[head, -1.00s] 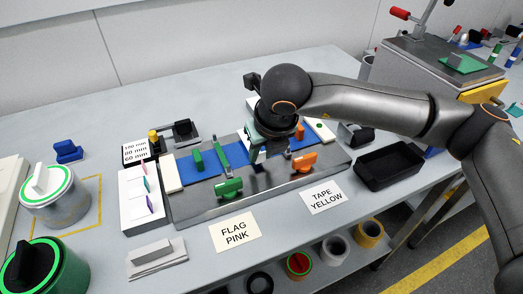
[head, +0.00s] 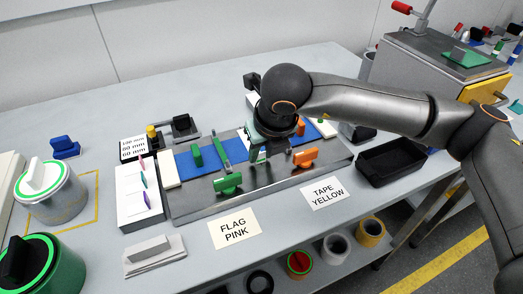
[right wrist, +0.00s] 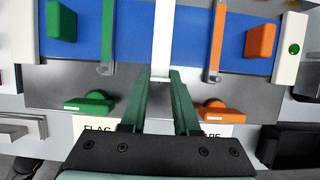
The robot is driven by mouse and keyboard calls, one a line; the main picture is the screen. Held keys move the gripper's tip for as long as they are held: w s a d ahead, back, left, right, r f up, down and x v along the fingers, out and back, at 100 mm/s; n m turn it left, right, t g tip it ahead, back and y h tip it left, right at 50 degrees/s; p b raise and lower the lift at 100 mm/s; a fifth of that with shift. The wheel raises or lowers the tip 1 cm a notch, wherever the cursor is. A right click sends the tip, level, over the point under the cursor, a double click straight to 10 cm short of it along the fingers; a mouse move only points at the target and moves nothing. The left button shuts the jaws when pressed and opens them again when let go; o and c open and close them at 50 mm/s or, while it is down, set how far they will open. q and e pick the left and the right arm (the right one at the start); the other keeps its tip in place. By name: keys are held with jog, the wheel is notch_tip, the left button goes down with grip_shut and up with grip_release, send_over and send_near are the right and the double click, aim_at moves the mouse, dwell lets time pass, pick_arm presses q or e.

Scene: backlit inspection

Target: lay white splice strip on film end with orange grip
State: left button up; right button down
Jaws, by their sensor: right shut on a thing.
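My right gripper (head: 258,157) is over the middle of the metal splicing plate (head: 200,206). In the right wrist view its green fingers (right wrist: 161,74) are shut on the near end of the white splice strip (right wrist: 163,35). The strip runs away from the fingers across the blue film; whether it touches the film I cannot tell. The film end on the right (right wrist: 190,35) carries an orange grip (right wrist: 260,40), and an orange bar (right wrist: 215,40) crosses it. The left film (right wrist: 85,30) carries a green grip (right wrist: 61,22). My left gripper is not in view.
A green knob (head: 228,183) and an orange knob (head: 306,157) stand at the plate's front. A white holder (head: 138,205) with coloured flags is left, a black tray (head: 390,163) right. Cards reading FLAG PINK (head: 235,228) and TAPE YELLOW (head: 328,193) lie in front.

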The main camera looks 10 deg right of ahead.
jog(key=c, duration=0.6)
grip_release()
jog(key=shift+r, duration=0.2)
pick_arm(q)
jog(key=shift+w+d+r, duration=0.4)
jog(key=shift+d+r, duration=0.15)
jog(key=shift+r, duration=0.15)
pick_arm(e)
jog(key=v, duration=1.2)
jog(key=shift+r, duration=0.1)
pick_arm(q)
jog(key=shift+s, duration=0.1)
